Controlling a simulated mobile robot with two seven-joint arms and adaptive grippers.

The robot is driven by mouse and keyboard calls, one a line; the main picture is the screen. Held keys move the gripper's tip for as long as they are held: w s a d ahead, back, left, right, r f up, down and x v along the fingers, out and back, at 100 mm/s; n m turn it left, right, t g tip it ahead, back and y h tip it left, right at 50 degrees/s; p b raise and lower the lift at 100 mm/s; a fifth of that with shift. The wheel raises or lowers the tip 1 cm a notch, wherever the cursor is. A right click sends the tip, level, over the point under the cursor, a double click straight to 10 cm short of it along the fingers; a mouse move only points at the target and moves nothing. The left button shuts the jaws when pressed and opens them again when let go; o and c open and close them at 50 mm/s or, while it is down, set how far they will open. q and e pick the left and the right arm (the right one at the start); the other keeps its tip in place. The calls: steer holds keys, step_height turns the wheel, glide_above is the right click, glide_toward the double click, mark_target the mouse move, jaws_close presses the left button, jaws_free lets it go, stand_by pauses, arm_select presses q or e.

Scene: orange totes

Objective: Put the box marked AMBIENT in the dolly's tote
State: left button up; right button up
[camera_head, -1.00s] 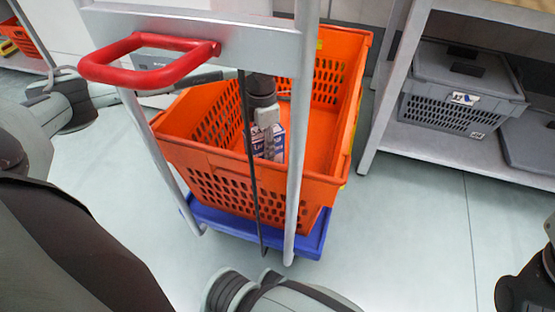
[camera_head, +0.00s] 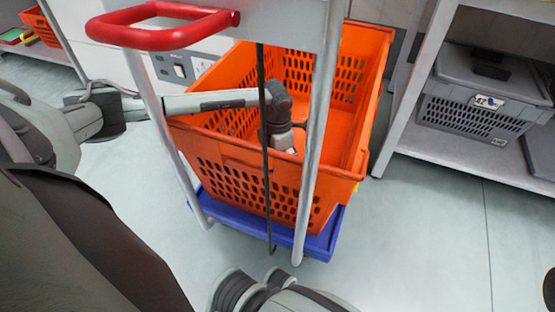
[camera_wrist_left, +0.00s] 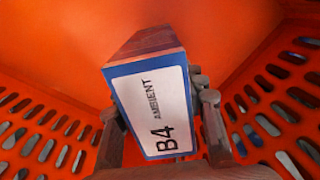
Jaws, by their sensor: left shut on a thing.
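The orange tote (camera_head: 330,165) stands on the blue dolly (camera_head: 322,243), behind the dolly's grey upright frame. My left arm reaches over the tote's left wall, and my left gripper (camera_head: 284,140) points down inside the tote. In the left wrist view, the box marked AMBIENT (camera_wrist_left: 152,110) has a white label with blue edges that also reads B4. My left gripper's fingers (camera_wrist_left: 160,125) are shut on it from both sides. Orange tote walls surround the box in that view. The box is hidden in the head view; whether it touches the tote floor is unclear. My right gripper is not in view.
The dolly's red handle (camera_head: 165,25) and silver posts (camera_head: 317,130) rise in front of the tote. A shelf at right holds a grey lidded crate (camera_head: 480,98). Another orange tote (camera_head: 42,27) sits at the far left. The floor right of the dolly is clear.

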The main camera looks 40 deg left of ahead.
arm_select(q)
steer(key=shift+f, duration=0.15)
steer(key=o, duration=1.4)
step_height(320, 180, up, 12)
steer(key=p, duration=0.3)
steer(key=shift+p, duration=0.4)
